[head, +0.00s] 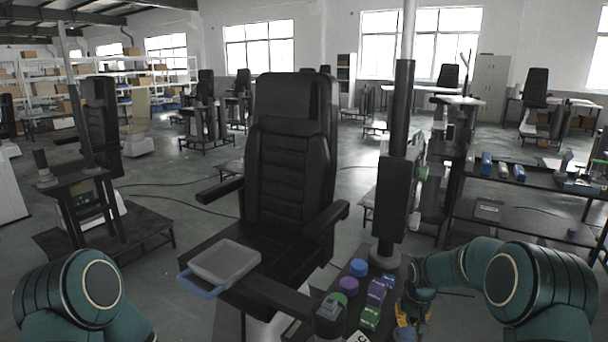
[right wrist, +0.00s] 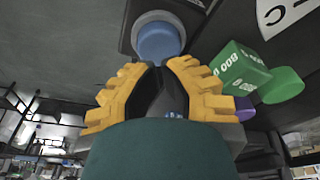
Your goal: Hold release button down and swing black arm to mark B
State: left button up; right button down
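Contact with the button cannot be told. A white label with a C (right wrist: 285,14) is partly visible. Mark B is not seen. My left gripper is out of view.
Beside the pivot are a blue cylinder (head: 358,267), a purple cylinder (head: 348,285), a purple block (head: 376,291) and a green block (head: 370,317). The black chair (head: 290,160) and a tall column (head: 398,170) stand behind. A grey tray (head: 225,262) sits at the chair's front.

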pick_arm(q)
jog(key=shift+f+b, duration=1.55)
pick_arm(e)
jog(key=shift+f, duration=2.2)
pick_arm(q)
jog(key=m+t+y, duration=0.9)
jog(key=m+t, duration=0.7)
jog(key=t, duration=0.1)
send_near(191, 284)
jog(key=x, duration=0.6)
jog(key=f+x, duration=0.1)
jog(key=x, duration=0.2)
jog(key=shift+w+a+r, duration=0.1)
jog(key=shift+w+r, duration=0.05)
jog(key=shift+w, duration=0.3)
